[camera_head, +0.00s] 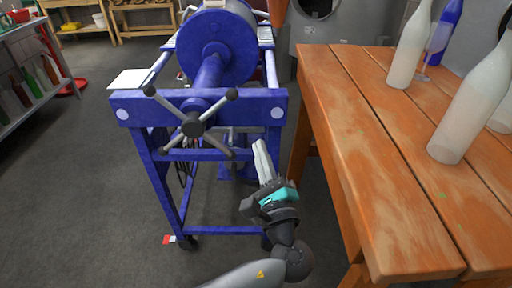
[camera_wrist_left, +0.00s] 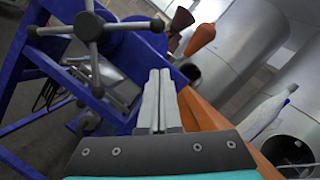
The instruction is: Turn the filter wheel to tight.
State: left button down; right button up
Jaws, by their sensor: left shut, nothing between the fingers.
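The filter wheel (camera_head: 193,124) is a dark hub with several grey spokes ending in dark or pale knobs. It sits on the front of the blue filter press (camera_head: 243,104). The wheel also shows at the top left of the left wrist view (camera_wrist_left: 89,26). My left gripper (camera_head: 261,146) is shut and empty, pointing up toward the press, to the right of and below the wheel and apart from it. Its closed fingers show in the left wrist view (camera_wrist_left: 159,76). My right gripper is not in view.
An orange wooden table (camera_head: 385,185) stands close on the right, with white bottles (camera_head: 410,47) and a blue bottle (camera_head: 446,27) on it. A shelf with bottles (camera_head: 30,85) is at the far left. The grey floor (camera_head: 80,200) left of the press is clear.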

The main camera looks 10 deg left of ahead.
aim_at(234, 99)
pick_arm(q)
jog(key=s+a+r+x, duration=0.1)
jog(key=x, duration=0.9)
jog(key=shift+w+a+r+b, duration=0.2)
jog(key=shift+a+r+b, duration=0.15)
jog(key=shift+a+b, duration=0.15)
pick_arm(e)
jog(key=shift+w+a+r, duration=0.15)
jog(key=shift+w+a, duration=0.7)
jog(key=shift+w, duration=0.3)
pick_arm(q)
jog(key=shift+r, duration=0.1)
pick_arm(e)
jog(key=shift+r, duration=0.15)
pick_arm(q)
jog(key=shift+a+r+n+p, duration=0.45)
jog(key=shift+r+p, duration=0.15)
jog(key=shift+p, duration=0.15)
jog(key=shift+a+r, duration=0.1)
jog(key=shift+a, duration=0.05)
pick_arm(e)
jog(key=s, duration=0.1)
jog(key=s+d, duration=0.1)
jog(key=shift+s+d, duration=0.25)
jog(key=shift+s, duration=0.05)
